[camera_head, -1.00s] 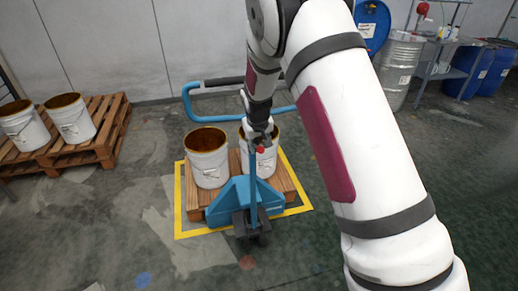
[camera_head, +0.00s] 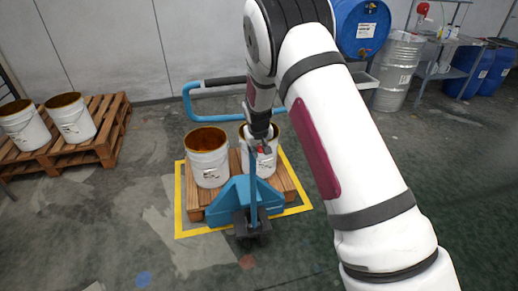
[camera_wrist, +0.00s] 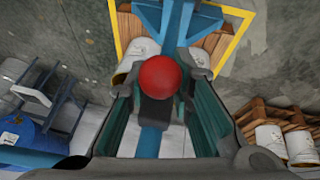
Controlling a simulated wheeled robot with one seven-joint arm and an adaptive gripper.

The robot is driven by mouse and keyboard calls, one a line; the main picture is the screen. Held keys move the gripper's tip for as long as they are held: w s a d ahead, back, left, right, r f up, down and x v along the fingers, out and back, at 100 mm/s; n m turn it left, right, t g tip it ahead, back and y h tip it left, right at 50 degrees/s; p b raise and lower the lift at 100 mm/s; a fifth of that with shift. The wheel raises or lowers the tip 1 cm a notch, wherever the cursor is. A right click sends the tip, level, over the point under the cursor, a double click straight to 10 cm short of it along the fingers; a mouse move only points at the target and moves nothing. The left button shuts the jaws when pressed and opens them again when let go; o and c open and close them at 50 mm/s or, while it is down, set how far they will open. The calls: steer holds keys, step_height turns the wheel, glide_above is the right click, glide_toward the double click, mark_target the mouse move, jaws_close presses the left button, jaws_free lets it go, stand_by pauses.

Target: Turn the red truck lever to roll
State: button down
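The red lever knob (camera_head: 261,150) is a small ball beside the upright blue bar of the blue pallet truck (camera_head: 235,192). It also shows large and round in the wrist view (camera_wrist: 160,76), with a dark piece just below it in the picture. My gripper (camera_head: 261,142) points down over the knob and partly hides it. In the wrist view my two fingers (camera_wrist: 161,82) stand apart, one on each side of the knob. The gripper looks open; I cannot tell whether a finger touches the knob. The lever's arm and its setting are hidden.
The truck carries a wooden pallet with two white buckets (camera_head: 208,165) inside a yellow floor frame (camera_head: 180,215). Its blue handle (camera_head: 190,106) rises behind my gripper. A pallet with buckets (camera_head: 110,130) stands left; drums (camera_head: 398,75) and a shelf stand back right. Front floor is clear.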

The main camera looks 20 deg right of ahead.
steer(key=shift+s+f, duration=0.1)
steer(key=shift+s+f+t+p, duration=0.15)
steer(key=shift+t+p, duration=0.15)
steer(key=shift+p, duration=0.05)
steer(key=shift+s+f+t+p, duration=0.15)
steer(key=shift+f+t+p, duration=0.65)
steer(key=shift+t, duration=0.45)
steer(key=shift+s+f+t+p, duration=0.15)
steer(key=shift+f+t+p, duration=0.35)
steer(key=shift+f+t, duration=0.65)
steer(key=shift+r, duration=0.2)
steer(key=c, duration=1.5)
jaws_free()
steer(key=shift+c, duration=0.2)
